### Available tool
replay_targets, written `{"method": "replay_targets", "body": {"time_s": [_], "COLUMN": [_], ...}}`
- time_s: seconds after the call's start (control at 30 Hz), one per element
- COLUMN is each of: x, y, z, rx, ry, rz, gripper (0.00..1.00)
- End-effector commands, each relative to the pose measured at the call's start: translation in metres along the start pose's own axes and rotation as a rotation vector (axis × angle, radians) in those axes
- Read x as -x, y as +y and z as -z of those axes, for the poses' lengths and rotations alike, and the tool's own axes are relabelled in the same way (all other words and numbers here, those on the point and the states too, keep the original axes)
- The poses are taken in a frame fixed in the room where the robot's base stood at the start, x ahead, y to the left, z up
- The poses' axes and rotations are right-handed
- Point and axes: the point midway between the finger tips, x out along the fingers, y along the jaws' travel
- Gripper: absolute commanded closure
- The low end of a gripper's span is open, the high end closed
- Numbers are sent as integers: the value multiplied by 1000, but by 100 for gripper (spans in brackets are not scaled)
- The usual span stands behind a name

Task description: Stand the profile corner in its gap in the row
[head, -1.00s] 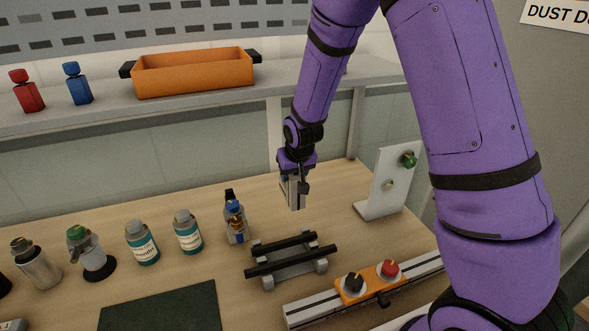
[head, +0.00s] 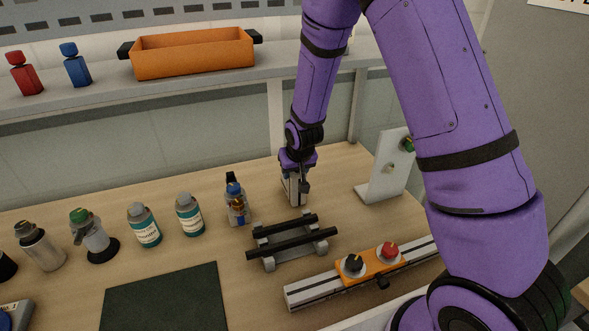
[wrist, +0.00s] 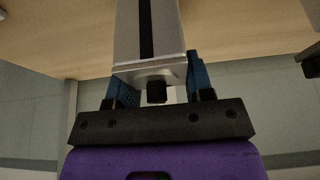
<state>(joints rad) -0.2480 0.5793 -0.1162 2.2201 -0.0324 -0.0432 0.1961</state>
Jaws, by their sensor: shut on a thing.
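The profile corner (wrist: 147,35) is a light grey metal piece with a dark slot along its face. In the wrist view it sits between the blue fingers of my gripper (wrist: 160,82), which is shut on it. In the head view my gripper (head: 295,180) points down and holds the grey piece (head: 297,196) roughly upright, low over the wooden table. I cannot tell whether its lower end touches the table. A row of bottles runs to its left, with a blue-capped bottle (head: 236,205) closest and two teal bottles (head: 147,231) (head: 189,216) further left.
A grey rack with black bars (head: 290,240) stands just in front of the held piece. A white upright panel (head: 386,168) is to the right. An orange switch box (head: 370,265) on a rail is at front right. A dark green mat (head: 165,300) lies at front left.

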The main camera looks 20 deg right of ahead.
Motion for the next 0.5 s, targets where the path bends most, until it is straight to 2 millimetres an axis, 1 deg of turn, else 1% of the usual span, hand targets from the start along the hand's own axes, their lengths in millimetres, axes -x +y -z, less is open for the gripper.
{"method": "replay_targets", "body": {"time_s": [0.5], "x": [-5], "y": [0], "z": [-2], "rx": [0], "ry": [0], "rz": [0], "gripper": [100]}}
